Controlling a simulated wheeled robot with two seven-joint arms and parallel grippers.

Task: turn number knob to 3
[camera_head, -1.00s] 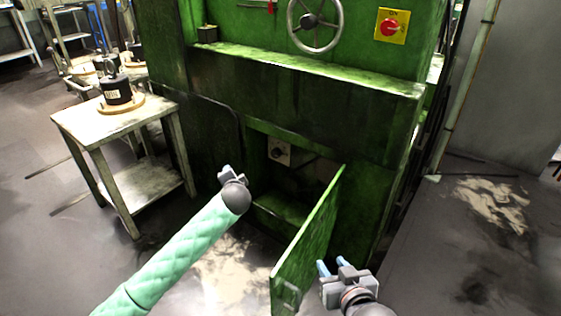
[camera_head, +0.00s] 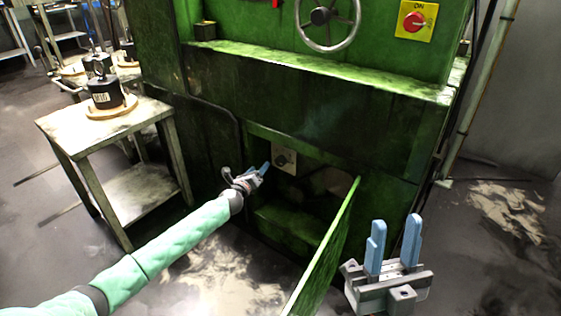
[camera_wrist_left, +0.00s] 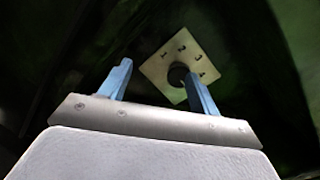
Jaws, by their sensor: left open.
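The number knob (camera_head: 282,160) is dark and round on a pale square plate (camera_head: 290,167) inside the open compartment low in the green machine. In the left wrist view the knob (camera_wrist_left: 178,75) sits at the plate's lower middle, with small dark numbers around it. Which number it points to is too small to tell. My left gripper (camera_head: 264,170) is at the compartment opening, just in front of the plate. In the wrist view its blue fingers (camera_wrist_left: 157,70) are apart and empty, with the knob beyond them, near the right finger. My right gripper (camera_head: 396,222) is open and empty, fingers up.
The green compartment door (camera_head: 328,245) stands swung open between my two grippers. A small table (camera_head: 60,128) with a black weight (camera_head: 105,94) stands at left. A handwheel (camera_head: 328,20) and a red switch (camera_head: 414,21) on a yellow plate are higher on the machine.

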